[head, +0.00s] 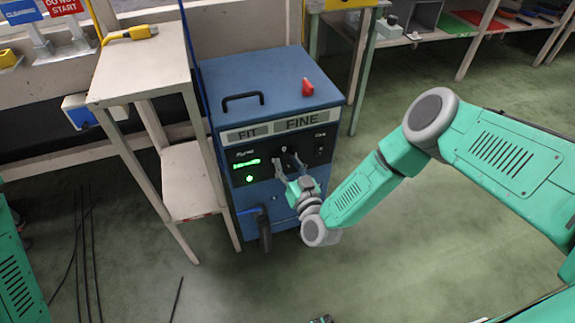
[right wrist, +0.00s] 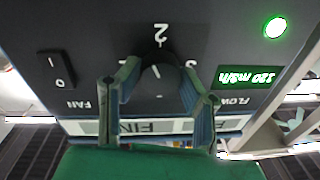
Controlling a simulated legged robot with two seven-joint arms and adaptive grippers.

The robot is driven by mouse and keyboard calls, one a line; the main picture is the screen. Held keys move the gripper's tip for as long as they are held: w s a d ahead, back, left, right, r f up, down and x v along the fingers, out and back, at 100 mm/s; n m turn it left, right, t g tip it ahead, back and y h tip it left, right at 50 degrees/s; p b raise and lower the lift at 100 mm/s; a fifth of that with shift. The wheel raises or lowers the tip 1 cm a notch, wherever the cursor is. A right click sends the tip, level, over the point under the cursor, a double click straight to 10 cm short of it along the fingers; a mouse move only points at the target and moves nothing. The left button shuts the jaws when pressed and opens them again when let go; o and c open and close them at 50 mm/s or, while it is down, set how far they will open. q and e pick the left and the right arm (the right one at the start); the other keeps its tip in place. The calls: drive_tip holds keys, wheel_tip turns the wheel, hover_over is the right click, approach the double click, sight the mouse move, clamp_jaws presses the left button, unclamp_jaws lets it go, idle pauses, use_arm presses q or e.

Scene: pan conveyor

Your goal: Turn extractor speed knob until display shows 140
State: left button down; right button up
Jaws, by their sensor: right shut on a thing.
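The blue extractor unit (head: 230,90) has a black front panel. Its dark round speed knob (right wrist: 160,85) sits beside the numerals 2 and 3 in the right wrist view, where the panel appears upside down. The lit green display (right wrist: 247,77) appears to read 120 m3/h; in the head view its digits (head: 246,163) are too small to read. My right gripper (head: 289,164) is at the panel, shut on the knob, with one finger on each side in the right wrist view (right wrist: 162,75). The fingers hide part of the knob.
A green light (right wrist: 275,27) glows near the display. A FAN switch (right wrist: 55,70) is on the knob's other side. A beige stand (head: 140,65) with a yellow tool (head: 131,33) is left of the unit. A red object (head: 307,87) lies on top. The floor at right is clear.

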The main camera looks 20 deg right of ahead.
drive_tip(key=m+b, duration=0.1)
drive_tip(key=m, duration=0.3)
drive_tip(key=shift+f+m, duration=0.1)
drive_tip(key=shift+m, duration=0.3)
drive_tip(key=shift+d+m+h+b, duration=0.1)
drive_tip(key=shift+m+h+b, duration=0.45)
drive_tip(key=shift+m, duration=2.15)
drive_tip(key=o, duration=1.1)
drive_tip(key=shift+o, duration=0.2)
drive_tip(key=shift+s, duration=0.1)
drive_tip(key=s+f, duration=0.1)
drive_tip(key=s, duration=1)
drive_tip(key=shift+s+d, duration=0.25)
drive_tip(key=shift+s, duration=0.15)
